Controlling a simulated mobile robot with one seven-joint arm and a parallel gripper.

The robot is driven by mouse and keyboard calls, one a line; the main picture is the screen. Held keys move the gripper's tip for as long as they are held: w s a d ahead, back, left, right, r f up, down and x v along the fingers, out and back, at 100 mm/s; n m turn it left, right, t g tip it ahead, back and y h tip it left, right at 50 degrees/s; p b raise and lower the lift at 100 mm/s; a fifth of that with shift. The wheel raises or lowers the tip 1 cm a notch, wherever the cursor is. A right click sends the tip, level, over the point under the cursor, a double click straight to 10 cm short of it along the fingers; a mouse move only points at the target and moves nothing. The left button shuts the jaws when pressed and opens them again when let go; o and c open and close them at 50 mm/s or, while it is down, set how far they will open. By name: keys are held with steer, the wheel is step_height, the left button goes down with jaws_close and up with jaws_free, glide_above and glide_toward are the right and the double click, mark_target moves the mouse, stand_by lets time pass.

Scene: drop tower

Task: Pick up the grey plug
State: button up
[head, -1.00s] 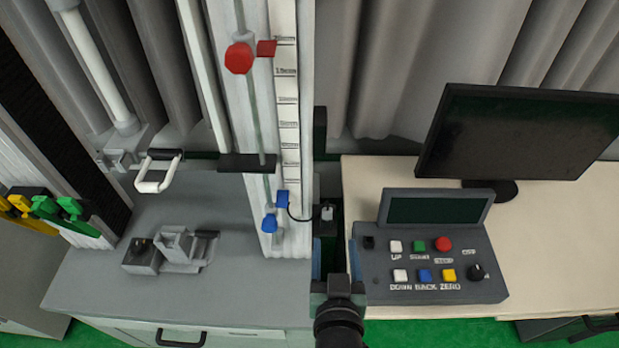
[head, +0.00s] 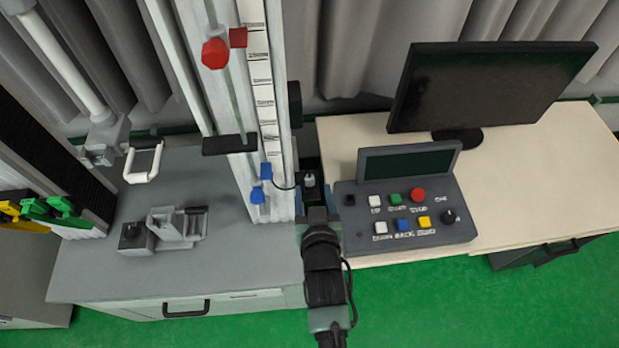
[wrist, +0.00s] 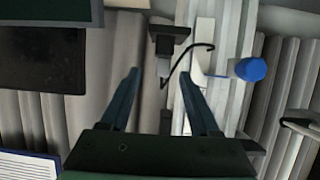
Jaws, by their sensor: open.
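The grey plug (head: 309,181) is small and pale, seated at a dark socket block (head: 311,168) to the right of the tower's foot. A thin black cable runs from it leftward to the blue part on the tower. In the wrist view the grey plug (wrist: 163,65) shows just beyond the gap between my blue fingertips. My gripper (wrist: 159,76) is open, with nothing clearly held between the fingers. In the head view my gripper (head: 317,208) is just in front of the plug. The depth left between plug and fingertips is hard to judge.
The tower (head: 270,120) with its scale and blue knob (head: 257,195) stands close left. A control box (head: 405,215) with coloured buttons and a monitor (head: 490,85) are on the right. A grey fixture (head: 180,225) sits on the left cabinet.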

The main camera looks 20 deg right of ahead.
mark_target(310, 183)
steer(key=shift+w+d, duration=0.1)
steer(key=shift+w, duration=0.35)
steer(key=shift+p+x, duration=0.65)
steer(key=shift+x, duration=1.6)
steer(key=shift+f, duration=0.1)
jaws_close()
